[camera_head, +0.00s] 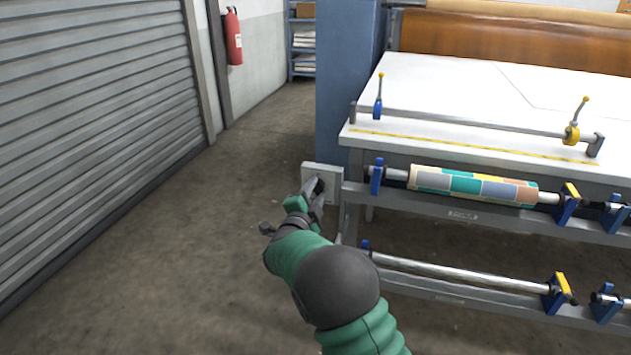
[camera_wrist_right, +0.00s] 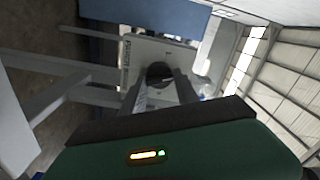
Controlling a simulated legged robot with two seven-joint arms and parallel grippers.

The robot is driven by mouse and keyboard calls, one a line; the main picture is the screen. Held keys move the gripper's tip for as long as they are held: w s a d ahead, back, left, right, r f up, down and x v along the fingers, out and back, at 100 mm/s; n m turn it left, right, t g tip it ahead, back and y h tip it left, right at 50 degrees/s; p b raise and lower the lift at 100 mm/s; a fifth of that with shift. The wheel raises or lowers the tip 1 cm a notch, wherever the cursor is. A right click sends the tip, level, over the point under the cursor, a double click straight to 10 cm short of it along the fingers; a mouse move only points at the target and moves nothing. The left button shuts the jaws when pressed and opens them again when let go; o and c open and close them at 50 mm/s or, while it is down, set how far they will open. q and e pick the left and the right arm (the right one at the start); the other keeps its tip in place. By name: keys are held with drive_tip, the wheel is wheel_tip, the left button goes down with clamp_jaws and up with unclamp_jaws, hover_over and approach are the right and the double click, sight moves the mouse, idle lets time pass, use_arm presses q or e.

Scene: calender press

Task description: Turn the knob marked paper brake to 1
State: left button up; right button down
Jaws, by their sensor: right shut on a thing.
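A small pale grey control plate (camera_head: 333,183) is fixed at the left end of the machine frame. It also shows in the right wrist view (camera_wrist_right: 143,50), rotated, with lettering along one edge too small to read. A dark round knob (camera_wrist_right: 159,72) sits on the plate. My right gripper (camera_head: 318,187) reaches up to the plate and is shut on the knob, its fingers on either side of it in the right wrist view (camera_wrist_right: 160,82). The fingers hide part of the knob, and its pointer setting cannot be read. My left gripper is not in view.
The machine's white table (camera_head: 450,95) carries a bar with blue and yellow fittings. A patterned paper roll (camera_head: 475,187) and a bare lower roller (camera_head: 460,273) lie to the right of my arm. The floor (camera_head: 150,240) left is clear, up to a grey shutter (camera_head: 90,110).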

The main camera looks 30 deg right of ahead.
drive_tip(key=n+p, duration=0.6)
drive_tip(key=p, duration=0.1)
drive_tip(key=shift+a+n, duration=0.25)
drive_tip(key=shift+n, duration=0.05)
drive_tip(key=n+p, duration=0.2)
drive_tip(key=n, duration=0.1)
drive_tip(key=shift+f+p, duration=0.2)
drive_tip(key=shift+p, duration=0.1)
drive_tip(key=shift+f+n+p, duration=0.15)
drive_tip(key=shift+n+p, duration=0.4)
drive_tip(key=shift+n, duration=0.25)
drive_tip(key=c, duration=1.3)
unclamp_jaws()
drive_tip(key=o, duration=0.4)
drive_tip(key=shift+w, duration=0.15)
drive_tip(key=shift+d+r, duration=0.1)
drive_tip(key=shift+r, duration=0.1)
